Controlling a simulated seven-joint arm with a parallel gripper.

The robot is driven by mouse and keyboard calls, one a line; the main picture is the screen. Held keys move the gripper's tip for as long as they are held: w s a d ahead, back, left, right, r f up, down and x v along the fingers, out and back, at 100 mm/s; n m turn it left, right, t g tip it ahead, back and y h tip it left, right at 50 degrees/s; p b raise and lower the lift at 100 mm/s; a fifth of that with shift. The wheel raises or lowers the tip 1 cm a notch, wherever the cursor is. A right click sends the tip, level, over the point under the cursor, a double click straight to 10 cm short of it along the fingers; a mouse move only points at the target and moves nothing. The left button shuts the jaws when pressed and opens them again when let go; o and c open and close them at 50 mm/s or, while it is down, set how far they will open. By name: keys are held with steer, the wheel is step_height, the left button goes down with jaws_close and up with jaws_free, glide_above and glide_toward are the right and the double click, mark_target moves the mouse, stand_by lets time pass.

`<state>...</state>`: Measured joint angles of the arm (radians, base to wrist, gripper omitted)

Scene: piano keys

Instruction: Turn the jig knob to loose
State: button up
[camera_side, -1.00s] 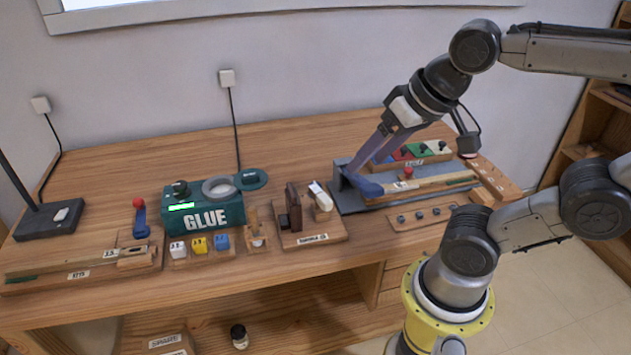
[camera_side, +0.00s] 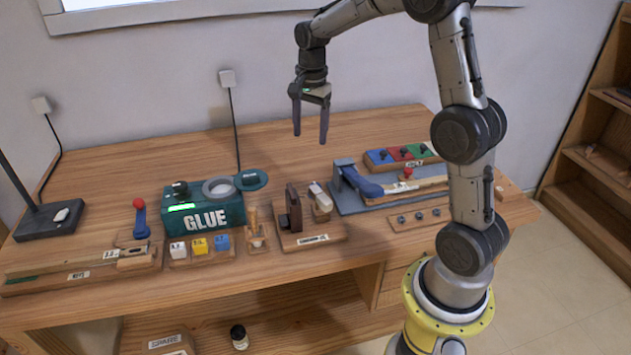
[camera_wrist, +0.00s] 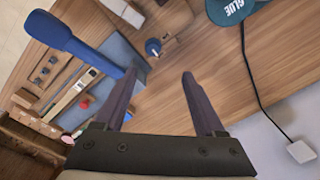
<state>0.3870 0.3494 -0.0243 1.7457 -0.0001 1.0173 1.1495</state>
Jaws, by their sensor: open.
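The jig (camera_side: 348,205) is a grey base at the right of the workbench. It carries a blue lever (camera_side: 362,184), a pale wooden strip and a small red knob (camera_side: 408,172). The red knob also shows in the wrist view (camera_wrist: 84,103), with the blue lever (camera_wrist: 85,42) beyond it. I cannot read a loose or tight mark on the jig. My gripper (camera_side: 310,138) is open and empty, high above the bench's back part, to the left of the jig. Its two fingers also show apart in the wrist view (camera_wrist: 160,74).
A green glue box (camera_side: 205,213) stands left of centre. A wooden block stand (camera_side: 315,240) sits between it and the jig. Blue, red and green tiles (camera_side: 402,154) lie behind the jig, and a small knobbed rail (camera_side: 420,219) lies before it. The bench's back middle is clear.

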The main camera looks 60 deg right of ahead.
steer(key=shift+g, duration=0.3)
steer(key=f, duration=0.5)
steer(key=d+f, duration=0.1)
steer(key=f, duration=1)
steer(key=shift+s+d+f, duration=0.1)
steer(key=shift+s+d, duration=0.15)
steer(key=shift+s, duration=0.05)
jaws_close()
